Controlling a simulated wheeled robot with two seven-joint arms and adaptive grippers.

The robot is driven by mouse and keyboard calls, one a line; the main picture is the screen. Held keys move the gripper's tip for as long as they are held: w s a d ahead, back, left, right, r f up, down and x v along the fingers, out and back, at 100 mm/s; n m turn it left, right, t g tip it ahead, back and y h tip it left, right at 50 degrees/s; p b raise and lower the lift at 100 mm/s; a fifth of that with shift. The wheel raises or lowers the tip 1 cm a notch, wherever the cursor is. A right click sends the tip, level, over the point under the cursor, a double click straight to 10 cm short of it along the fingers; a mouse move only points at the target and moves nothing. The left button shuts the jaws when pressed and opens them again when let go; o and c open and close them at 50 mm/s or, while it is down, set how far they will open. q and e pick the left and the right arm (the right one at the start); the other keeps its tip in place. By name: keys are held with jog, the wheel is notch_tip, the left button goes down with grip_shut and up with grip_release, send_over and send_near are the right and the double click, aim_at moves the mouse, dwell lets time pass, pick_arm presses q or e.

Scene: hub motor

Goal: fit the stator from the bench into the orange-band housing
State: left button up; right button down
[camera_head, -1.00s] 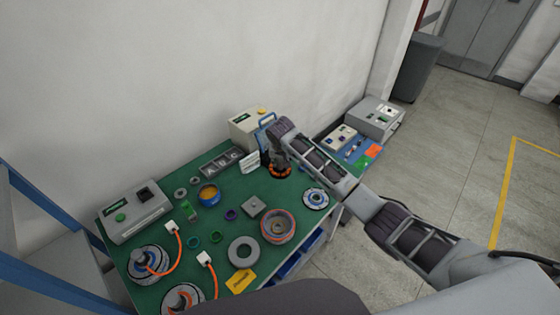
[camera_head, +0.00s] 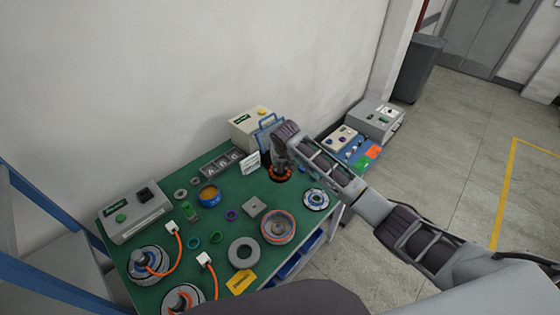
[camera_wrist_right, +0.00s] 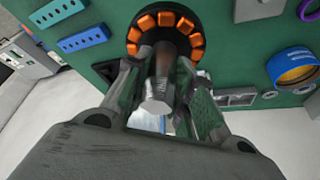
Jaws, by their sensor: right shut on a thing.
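The stator (camera_head: 281,175), a black ring with orange coils, is at the far right part of the green bench, below my right gripper (camera_head: 280,158). In the right wrist view the stator (camera_wrist_right: 165,32) shows at the top, with its grey shaft (camera_wrist_right: 157,88) pointing toward the camera. My right gripper (camera_wrist_right: 160,75) is shut on that shaft. I cannot tell whether the stator touches the bench. The orange-band housing (camera_head: 278,240), a round open cup with an orange rim, stands near the bench's front edge, apart from the gripper. My left gripper is not in view.
A beige box (camera_head: 250,130) stands behind the gripper. Wired round parts (camera_head: 148,262) occupy the left.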

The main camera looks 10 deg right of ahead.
jog(key=s+n+y, duration=0.1)
jog(key=s+n, duration=0.1)
jog(key=s+a+n, duration=0.1)
jog(key=n, duration=0.1)
jog(key=shift+s+r+n+y, duration=0.1)
jog(key=shift+s+n+y, duration=0.2)
jog(key=shift+s+y, duration=0.1)
jog(key=s+a+f+n+g+y+b, duration=0.1)
jog(key=s+a+f+n+g+b, duration=0.1)
jog(key=s+n, duration=0.5)
jog(key=s+a+f+n+g+y+b, duration=0.1)
jog(key=s+n+g+b, duration=0.3)
jog(key=s+n, duration=0.4)
jog(key=shift+a+f+n+y, duration=0.3)
jog(key=shift+a+f+n, duration=0.25)
jog(key=shift+n, duration=0.75)
dwell(0.6)
jog(key=shift+f, duration=0.2)
dwell(0.5)
jog(key=shift+f, duration=0.75)
jog(key=shift+f+b, duration=0.3)
jog(key=shift+f, duration=0.05)
